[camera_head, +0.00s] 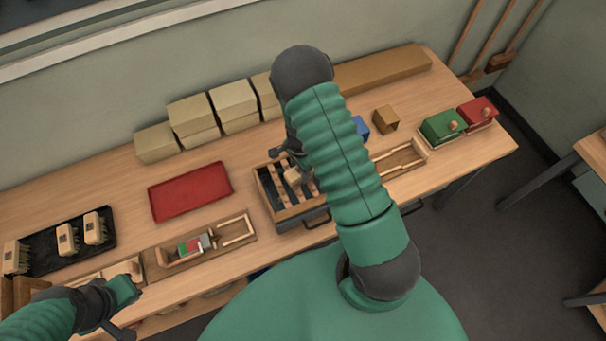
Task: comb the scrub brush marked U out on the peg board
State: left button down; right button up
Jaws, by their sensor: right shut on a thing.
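My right gripper (286,154) reaches down at the middle of the table, partly hidden behind my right arm. It is shut on a pale wooden block (293,175) that looks like a scrub brush; no mark on it is readable. The block is over a wooden box with dark slots and wooden bars (264,201), which may be the peg board; my arm covers its right part. Several brushes with pale blocks (95,227) and dark marks are on a black tray (44,259) at the left. My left gripper (126,291) is at the front left edge; its jaws are unclear.
A red tray (190,191) lies empty behind a wooden fixture (237,230) with coloured blocks. Cardboard boxes (235,101) line the back. A green box (442,126), a red box (477,111) and an open wooden frame (401,160) are at the right.

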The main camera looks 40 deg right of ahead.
jog(key=shift+w+d, duration=0.1)
jog(key=shift+w, duration=0.45)
jog(key=w+d+r+p, duration=0.1)
jog(key=w+r+p, duration=0.2)
jog(key=r, duration=0.3)
jog(key=shift+w+d+p, duration=0.15)
jog(key=shift+w+p, duration=0.15)
jog(key=shift+p, duration=0.2)
